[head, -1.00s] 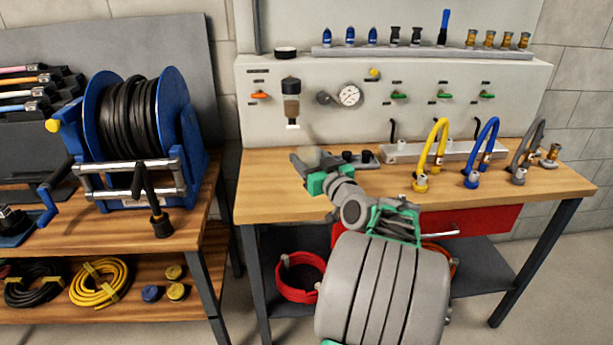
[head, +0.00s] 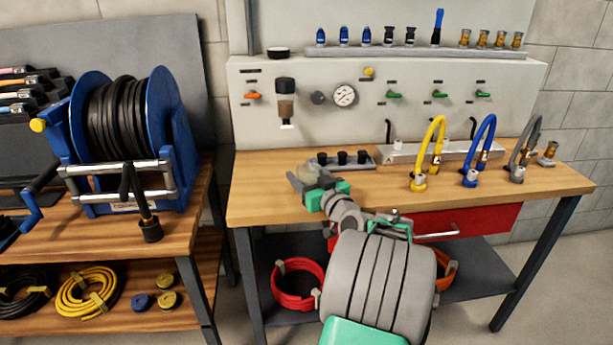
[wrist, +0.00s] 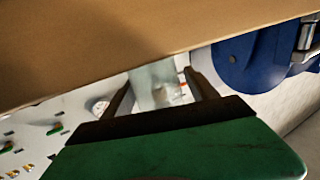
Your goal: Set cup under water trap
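The water trap (head: 285,100) hangs on the pale panel at the left, a clear bowl with a dark top and a white lower end. My gripper (head: 305,175) is over the left part of the workbench, below and in front of the trap. A pale translucent cup (wrist: 155,85) sits between its two dark fingers in the wrist view, where my gripper (wrist: 160,92) appears shut on it. In the head view the cup is small and partly hidden by the fingers. The cup is apart from the trap.
A holder with black fittings (head: 342,159) stands on the bench (head: 270,190) just right of my gripper. Yellow (head: 430,155), blue (head: 480,150) and grey hoses stand farther right. A blue hose reel (head: 130,135) is on the left bench. Bench top below the trap is clear.

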